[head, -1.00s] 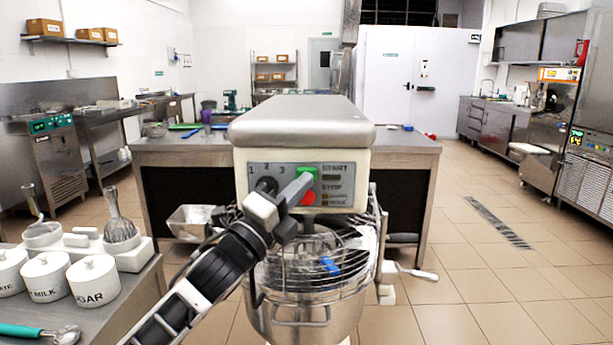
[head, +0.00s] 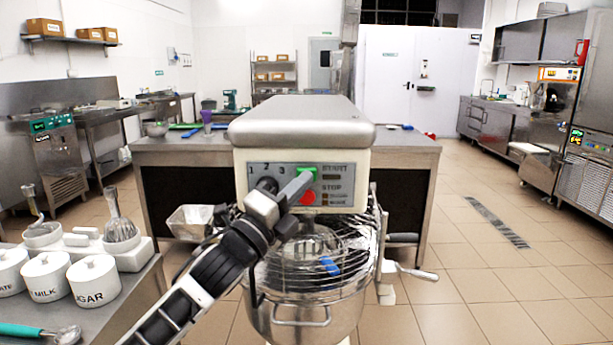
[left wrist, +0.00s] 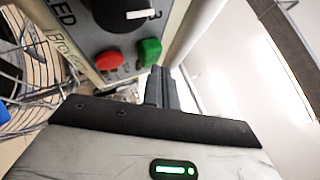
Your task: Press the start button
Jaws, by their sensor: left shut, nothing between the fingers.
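The mixer (head: 300,125) stands in front of me with a grey control panel on its face. The green start button (head: 307,170) is at the panel's top, right of a black dial (head: 266,185). My right gripper is not in view.
The mixer bowl (head: 302,318) with its wire guard (head: 345,255) is under the panel, close to my left arm. A lever (head: 418,274) sticks out at right. A counter with white jars (head: 94,280) is at the left. The floor at right is clear.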

